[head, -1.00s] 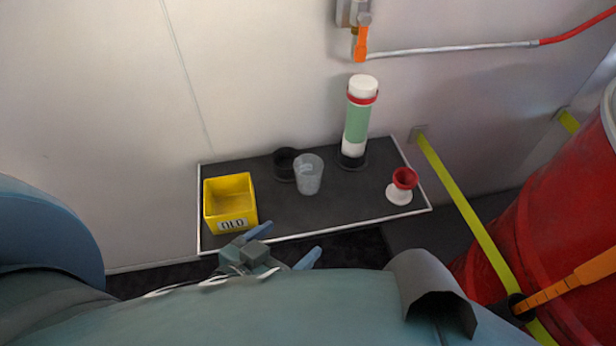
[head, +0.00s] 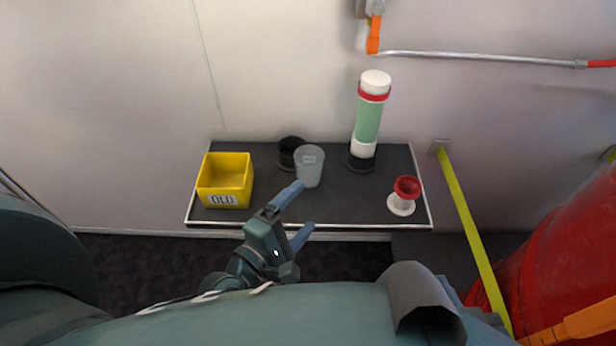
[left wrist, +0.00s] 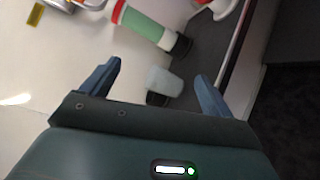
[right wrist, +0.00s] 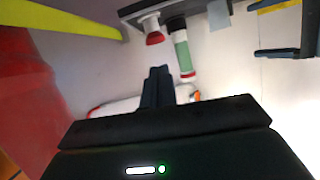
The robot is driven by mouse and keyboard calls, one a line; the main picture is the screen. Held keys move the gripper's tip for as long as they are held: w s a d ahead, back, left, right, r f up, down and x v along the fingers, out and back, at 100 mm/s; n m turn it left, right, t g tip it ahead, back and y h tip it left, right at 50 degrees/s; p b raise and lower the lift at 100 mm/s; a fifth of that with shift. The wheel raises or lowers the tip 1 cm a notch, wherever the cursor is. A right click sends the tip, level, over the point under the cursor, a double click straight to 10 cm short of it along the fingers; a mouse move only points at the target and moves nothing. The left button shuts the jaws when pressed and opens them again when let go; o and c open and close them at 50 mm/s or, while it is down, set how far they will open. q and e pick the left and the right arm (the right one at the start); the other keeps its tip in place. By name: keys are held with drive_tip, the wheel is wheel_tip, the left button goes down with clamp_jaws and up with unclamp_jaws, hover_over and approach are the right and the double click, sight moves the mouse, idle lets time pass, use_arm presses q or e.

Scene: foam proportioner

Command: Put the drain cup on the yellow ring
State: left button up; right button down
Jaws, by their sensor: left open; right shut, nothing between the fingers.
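The drain cup, a translucent grey tumbler (head: 309,168), stands upright on the dark shelf, in front of a short black ring-shaped holder (head: 290,152). It also shows in the left wrist view (left wrist: 163,82), ahead between the fingers. My left gripper (head: 299,210) is open and empty, at the shelf's front edge, below the cup in the head view and apart from it; its spread fingers show in the left wrist view (left wrist: 157,75). My right gripper (right wrist: 158,72) is shut and empty; it is not visible in the head view. I cannot make out a yellow ring.
The shelf (head: 270,215) has a pale raised rim. On it stand a yellow box (head: 225,195), a green-and-white cylinder (head: 368,122) and a red-and-white funnel-like piece (head: 404,195). A red drum (head: 570,265) and yellow strap (head: 462,220) are at right. An orange-handled valve (head: 373,35) hangs above.

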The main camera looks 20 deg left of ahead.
sight(314, 148)
use_arm(q)
drive_tip(key=w+a+f+n+y, duration=0.1)
drive_tip(key=w+n, duration=0.1)
drive_tip(key=n, duration=0.3)
drive_tip(key=w+a+f+n+t+y+b, duration=0.1)
drive_tip(key=w+n, duration=0.1)
drive_tip(key=n, duration=0.3)
drive_tip(key=w+a+f+n+y+b, duration=0.1)
drive_tip(key=w+a+n, duration=0.1)
drive_tip(key=n, duration=0.3)
drive_tip(key=shift+f+t, duration=0.3)
drive_tip(key=shift+f, duration=0.05)
drive_tip(key=shift+w+a+f+n, duration=0.15)
drive_tip(key=shift+w+n, duration=0.05)
drive_tip(key=shift+n, duration=0.6)
drive_tip(key=shift+w, duration=0.4)
drive_tip(key=w, duration=0.4)
drive_tip(key=w+d, duration=0.1)
drive_tip(key=w, duration=0.7)
drive_tip(key=shift+w+d, duration=0.15)
drive_tip(key=shift+d, duration=0.05)
drive_tip(key=shift+c, duration=0.6)
drive_tip(key=c, duration=1)
